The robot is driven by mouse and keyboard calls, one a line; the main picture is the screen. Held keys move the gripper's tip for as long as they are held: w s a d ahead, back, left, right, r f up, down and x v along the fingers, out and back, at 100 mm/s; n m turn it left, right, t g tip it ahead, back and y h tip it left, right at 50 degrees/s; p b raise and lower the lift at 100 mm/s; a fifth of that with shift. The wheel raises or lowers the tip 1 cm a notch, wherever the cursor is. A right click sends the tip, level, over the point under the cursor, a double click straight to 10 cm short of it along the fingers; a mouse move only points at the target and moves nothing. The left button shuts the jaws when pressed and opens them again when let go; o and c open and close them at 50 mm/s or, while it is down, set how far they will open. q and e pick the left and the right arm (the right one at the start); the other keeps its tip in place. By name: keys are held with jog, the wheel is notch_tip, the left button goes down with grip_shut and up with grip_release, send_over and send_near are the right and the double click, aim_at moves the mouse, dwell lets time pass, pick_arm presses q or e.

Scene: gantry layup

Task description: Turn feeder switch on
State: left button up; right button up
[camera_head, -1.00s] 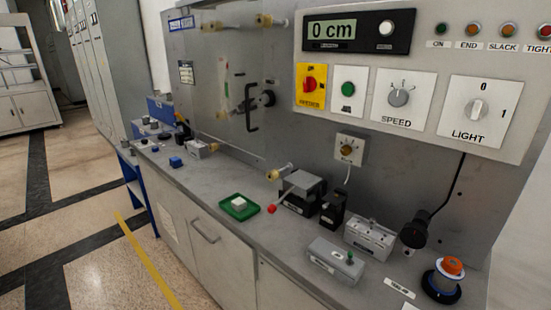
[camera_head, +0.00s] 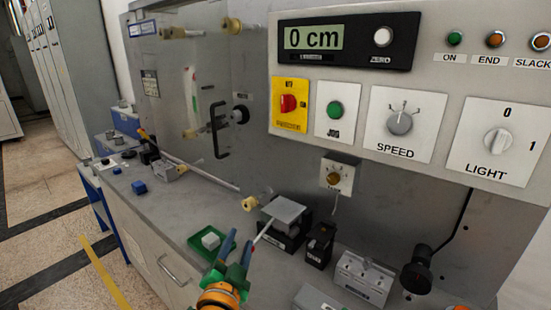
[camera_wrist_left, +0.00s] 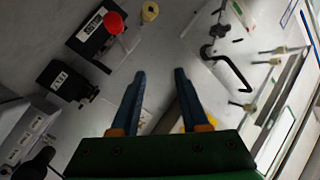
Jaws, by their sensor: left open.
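The knob's exact setting is hard to tell. My left gripper (camera_head: 240,238) has blue fingers and is open and empty. It is low over the bench, in front of the green tray and well below the yellow plate. In the left wrist view the open fingers (camera_wrist_left: 160,75) show nothing between their tips. My right gripper is not in view.
A green tray (camera_head: 203,250) with a white block, a black device with a grey top (camera_head: 285,213) and a small black box (camera_head: 320,245) crowd the bench near my left gripper. A black handle (camera_head: 218,132) sticks out left of the panel. The display reads 0 cm.

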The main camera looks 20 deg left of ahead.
pick_arm(q)
jog(key=w+d+r+m+t+h, duration=0.1)
jog(key=d+r+m+t+h, duration=0.3)
jog(key=r+m+h, duration=0.65)
jog(key=w+d+r+m+t+h, duration=0.1)
jog(key=d+r+m+h, duration=0.55)
jog(key=r+m, duration=0.55)
jog(key=m+g+y, duration=0.5)
jog(key=m+y, duration=0.2)
jog(key=m, duration=0.5)
send_near(282, 100)
jog(key=w, duration=0.2)
jog(key=shift+n, duration=0.25)
jog(key=p+x, duration=0.1)
jog(key=x, duration=0.1)
jog(key=p+x, duration=0.4)
jog(key=shift+w+d+r, duration=0.1)
jog(key=shift+d+r, duration=0.15)
jog(key=shift+d, duration=0.2)
jog(key=shift+w+f, duration=0.1)
jog(key=shift+f, duration=0.05)
jog(key=shift+a, duration=0.1)
jog(key=shift+c, duration=0.2)
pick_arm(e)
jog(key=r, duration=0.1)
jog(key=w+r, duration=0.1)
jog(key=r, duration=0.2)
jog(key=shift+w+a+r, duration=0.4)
